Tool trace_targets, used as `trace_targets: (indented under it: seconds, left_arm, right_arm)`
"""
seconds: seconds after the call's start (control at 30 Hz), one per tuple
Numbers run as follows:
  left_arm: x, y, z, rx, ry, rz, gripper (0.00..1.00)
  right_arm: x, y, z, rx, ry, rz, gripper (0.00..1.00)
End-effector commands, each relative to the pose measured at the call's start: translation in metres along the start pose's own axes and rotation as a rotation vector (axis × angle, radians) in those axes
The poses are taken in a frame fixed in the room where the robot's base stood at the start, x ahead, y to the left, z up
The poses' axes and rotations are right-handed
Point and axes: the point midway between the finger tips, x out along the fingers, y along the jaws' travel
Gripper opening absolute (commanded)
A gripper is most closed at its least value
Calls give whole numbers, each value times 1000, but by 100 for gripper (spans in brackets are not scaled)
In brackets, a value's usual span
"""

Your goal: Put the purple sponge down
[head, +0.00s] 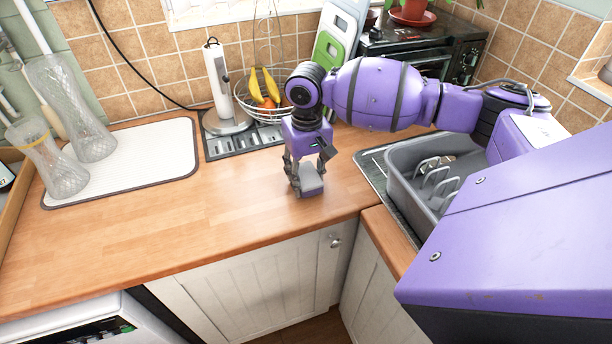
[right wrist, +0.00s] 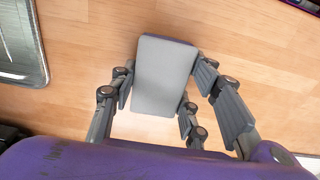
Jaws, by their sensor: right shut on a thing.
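The sponge (head: 309,181) is between the fingers of my right gripper (head: 305,178), over the wooden counter near the corner. In the right wrist view the sponge (right wrist: 163,78) shows a grey face with a thin purple edge at the top. The right gripper (right wrist: 165,92) is shut on it, with fingers on both its left and right sides. I cannot tell whether the sponge touches the counter. My left gripper is not in view.
The wooden counter (head: 215,210) is clear to the left of the gripper. A grey dish rack (head: 415,195) stands to the right. A wire fruit basket (head: 262,110) and a white mat (head: 150,160) with glass vases (head: 75,110) stand behind and left.

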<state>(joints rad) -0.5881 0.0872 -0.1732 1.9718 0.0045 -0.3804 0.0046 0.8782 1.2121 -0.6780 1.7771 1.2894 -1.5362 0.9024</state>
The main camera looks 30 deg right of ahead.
Motion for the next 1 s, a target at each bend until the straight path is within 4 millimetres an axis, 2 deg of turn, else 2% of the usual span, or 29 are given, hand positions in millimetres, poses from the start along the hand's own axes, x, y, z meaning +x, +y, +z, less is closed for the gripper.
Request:
trace_targets:
  seconds: [0.07, 0.43, 0.47, 0.57, 0.87, 1.0]
  left_arm:
    - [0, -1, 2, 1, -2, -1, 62]
    - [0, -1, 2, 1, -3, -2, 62]
    - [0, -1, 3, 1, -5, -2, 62]
    - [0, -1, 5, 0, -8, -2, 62]
    - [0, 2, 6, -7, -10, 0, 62]
    - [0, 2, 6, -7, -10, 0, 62]
  right_arm:
    - [7, 0, 0, 1, 0, 0, 24]
    - [10, 0, 0, 2, 2, -1, 24]
    - [9, 0, 0, 2, 2, -1, 47]
    - [10, 0, 0, 1, 2, 0, 60]
    - [9, 0, 0, 1, 2, 0, 62]
    - [1, 0, -1, 0, 4, -1, 62]
